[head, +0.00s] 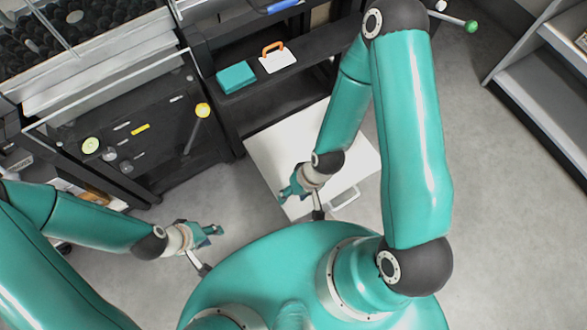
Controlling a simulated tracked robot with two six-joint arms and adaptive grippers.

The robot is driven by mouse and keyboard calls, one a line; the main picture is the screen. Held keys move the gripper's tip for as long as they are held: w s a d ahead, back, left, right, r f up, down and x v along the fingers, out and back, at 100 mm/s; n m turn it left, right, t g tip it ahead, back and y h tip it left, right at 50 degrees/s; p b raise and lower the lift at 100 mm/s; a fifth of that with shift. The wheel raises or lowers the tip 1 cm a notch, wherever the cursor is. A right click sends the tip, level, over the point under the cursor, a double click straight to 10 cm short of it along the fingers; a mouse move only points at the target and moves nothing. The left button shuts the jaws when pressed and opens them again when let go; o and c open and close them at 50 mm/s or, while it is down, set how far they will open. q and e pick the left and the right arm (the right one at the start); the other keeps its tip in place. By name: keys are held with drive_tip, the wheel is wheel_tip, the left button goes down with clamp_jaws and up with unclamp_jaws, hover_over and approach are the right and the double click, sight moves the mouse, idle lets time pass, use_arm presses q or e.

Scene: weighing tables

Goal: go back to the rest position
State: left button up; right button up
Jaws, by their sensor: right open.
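My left gripper (215,231) is on the left of the head view, in front of my teal base and above the grey floor. Its fingers are small and seen from above, and their gap is not clear. I see nothing held in it. My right gripper (288,192) is in the middle, over the white panel with a handle (265,150). It is open, with nothing seen between its fingers. I cannot tell how high it is above the panel.
A black shelf unit (235,115) at the back holds a teal box (236,77) and a white item with an orange handle (277,58). A black cabinet (150,150) stands at the left. Grey shelving (535,85) stands at the right. Floor (510,230) is clear at right.

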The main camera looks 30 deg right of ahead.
drive_tip(key=shift+s+a, duration=0.1)
drive_tip(key=shift+s, duration=0.1)
wheel_tip(320, 180, up, 26)
drive_tip(key=p, duration=2.5)
drive_tip(key=shift+f+p, duration=0.2)
drive_tip(key=shift+p, duration=0.1)
drive_tip(key=shift+c, duration=0.3)
